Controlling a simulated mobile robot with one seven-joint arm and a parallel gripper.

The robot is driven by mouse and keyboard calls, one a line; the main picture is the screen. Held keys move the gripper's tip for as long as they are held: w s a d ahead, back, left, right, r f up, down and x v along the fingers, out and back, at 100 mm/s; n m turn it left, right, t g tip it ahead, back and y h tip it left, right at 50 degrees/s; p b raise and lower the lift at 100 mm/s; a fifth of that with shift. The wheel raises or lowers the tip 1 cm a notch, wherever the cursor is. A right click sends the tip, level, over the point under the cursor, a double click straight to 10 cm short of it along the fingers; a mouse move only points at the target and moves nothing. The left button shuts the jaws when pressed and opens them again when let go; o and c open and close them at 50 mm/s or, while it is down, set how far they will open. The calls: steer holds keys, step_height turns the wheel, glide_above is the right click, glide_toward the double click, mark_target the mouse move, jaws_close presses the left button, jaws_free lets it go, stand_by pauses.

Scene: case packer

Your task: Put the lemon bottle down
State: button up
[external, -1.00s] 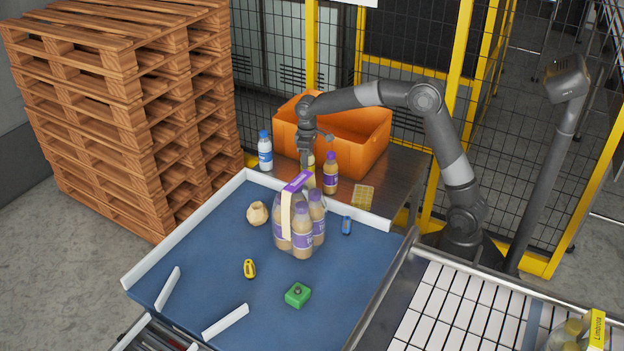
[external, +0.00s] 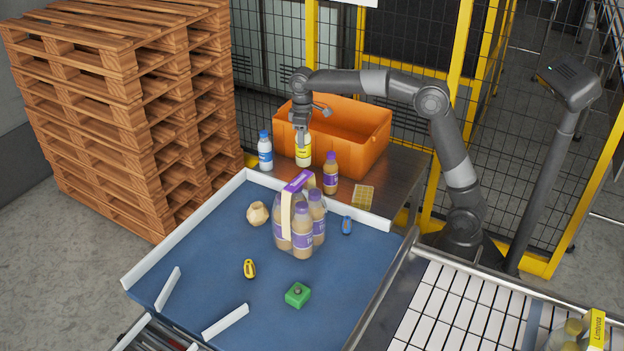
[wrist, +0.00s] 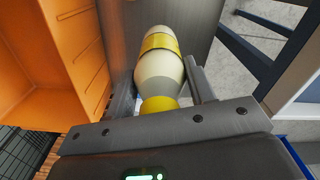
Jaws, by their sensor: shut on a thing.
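The lemon bottle (external: 303,155) is pale with a yellow cap and yellow label. My gripper (external: 303,135) is shut on it near the cap end and holds it roughly upright, in front of the orange crate. In the wrist view the bottle (wrist: 160,75) lies between the two fingers (wrist: 162,92), its cap closest to the palm. The bottle is over the metal table (external: 375,175); I cannot tell whether its base touches the surface.
A blue-capped bottle (external: 265,152) stands to the left and a purple-capped bottle (external: 330,175) to the right. The orange crate (external: 350,150) is behind. A bottle multipack (external: 300,225) stands on the blue conveyor (external: 215,245) in front. A yellow grid-like item (external: 364,197) lies at the table's right.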

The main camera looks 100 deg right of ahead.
steer(key=w+a+r+n, duration=0.2)
steer(key=a+r, duration=0.4)
steer(key=a, duration=0.4)
steer(key=w+a+r+n, duration=0.25)
steer(key=a+r, duration=0.35)
steer(key=a, duration=0.5)
steer(key=s+a+r+n, duration=0.2)
steer(key=a+r, duration=0.3)
steer(key=a, duration=0.4)
steer(key=s+a+r+n, duration=0.1)
steer(key=s+a+r, duration=0.25)
steer(key=a, duration=0.65)
steer(key=w+a+f+n, duration=0.2)
steer(key=a+f+n, duration=0.1)
steer(key=a, duration=0.4)
steer(key=w+a+f+n, duration=0.2)
steer(key=w+a+n, duration=0.15)
steer(key=a, duration=0.45)
step_height(320, 180, down, 10)
steer(key=shift+s+f, duration=0.2)
steer(key=shift+s, duration=0.05)
steer(key=shift+f, duration=0.2)
steer(key=o, duration=1.2)
steer(key=shift+c, duration=0.2)
